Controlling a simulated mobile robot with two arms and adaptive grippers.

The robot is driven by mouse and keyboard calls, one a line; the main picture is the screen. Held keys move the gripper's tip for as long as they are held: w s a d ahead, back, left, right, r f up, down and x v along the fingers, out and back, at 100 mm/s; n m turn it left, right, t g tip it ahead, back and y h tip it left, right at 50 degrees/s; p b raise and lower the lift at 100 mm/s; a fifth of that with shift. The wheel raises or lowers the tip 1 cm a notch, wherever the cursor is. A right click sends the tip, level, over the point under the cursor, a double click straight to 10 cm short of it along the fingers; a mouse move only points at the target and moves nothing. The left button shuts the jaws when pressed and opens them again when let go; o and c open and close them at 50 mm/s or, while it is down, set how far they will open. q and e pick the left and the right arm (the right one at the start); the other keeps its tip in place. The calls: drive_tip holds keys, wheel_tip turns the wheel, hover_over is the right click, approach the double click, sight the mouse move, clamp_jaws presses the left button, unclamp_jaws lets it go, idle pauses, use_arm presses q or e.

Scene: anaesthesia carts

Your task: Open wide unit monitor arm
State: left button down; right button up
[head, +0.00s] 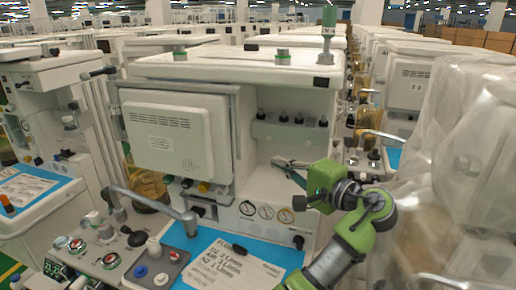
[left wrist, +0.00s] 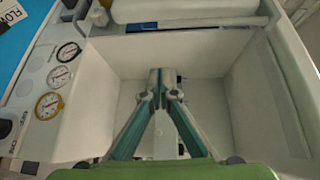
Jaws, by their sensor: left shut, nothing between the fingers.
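The wide unit (head: 235,68) is the white cart in the middle of the head view. Its monitor (head: 178,135), a white flat panel with vent slots, hangs at the cart's left front beside a grey vertical post (head: 235,135). The joint of the monitor's arm is hidden. My left gripper (head: 280,162) is at the open bay right of the monitor, apart from the panel. In the left wrist view its teal fingers (left wrist: 158,88) meet at the tips, empty, over the white bay (left wrist: 205,85). My right gripper is not seen.
Round gauges (head: 265,211) sit below the bay, and they also show in the left wrist view (left wrist: 60,76). A blue work surface (head: 195,242) holds a printed sheet. A grey bar (head: 150,203) crosses the front. A plastic-covered unit (head: 465,170) stands close on the right.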

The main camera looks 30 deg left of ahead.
use_arm(q)
drive_tip(key=a+r+y+p, duration=0.1)
drive_tip(key=a+r+p, duration=0.2)
drive_tip(key=a+p, duration=0.3)
drive_tip(key=a, duration=0.2)
drive_tip(key=shift+s+a+r, duration=0.2)
drive_tip(key=shift+s+a, duration=0.2)
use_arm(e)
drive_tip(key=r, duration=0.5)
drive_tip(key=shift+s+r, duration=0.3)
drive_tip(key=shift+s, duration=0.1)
